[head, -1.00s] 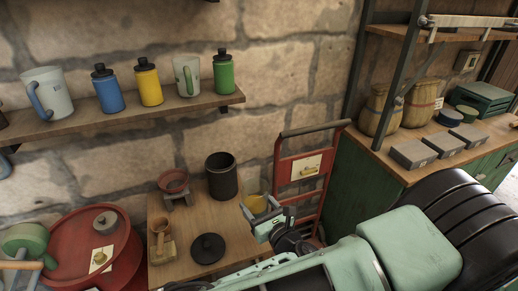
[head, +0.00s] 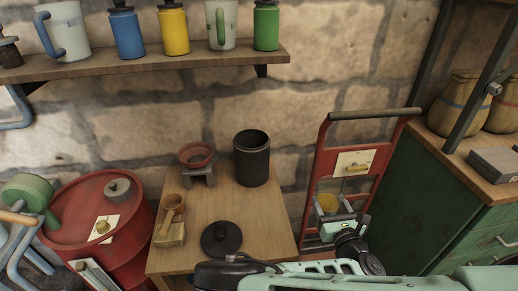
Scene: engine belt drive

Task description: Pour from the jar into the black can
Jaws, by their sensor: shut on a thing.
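The black can (head: 252,165) stands upright and open at the top, at the back right of a small wooden table. My gripper (head: 338,211) is shut on the jar (head: 328,204), a small vessel showing yellow inside. They are to the right of the table and the can, in front of a red hand truck. The jar looks roughly upright; the jaws hide part of it. The can's inside is dark, and I cannot see its bottom.
The wooden table (head: 208,217) also holds a black lid (head: 221,239), a red bowl on a stand (head: 196,158) and a wooden mortar-like piece (head: 171,222). The red hand truck (head: 318,165) leans at the wall. A red drum (head: 92,215) stands left. A shelf (head: 150,61) hangs above.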

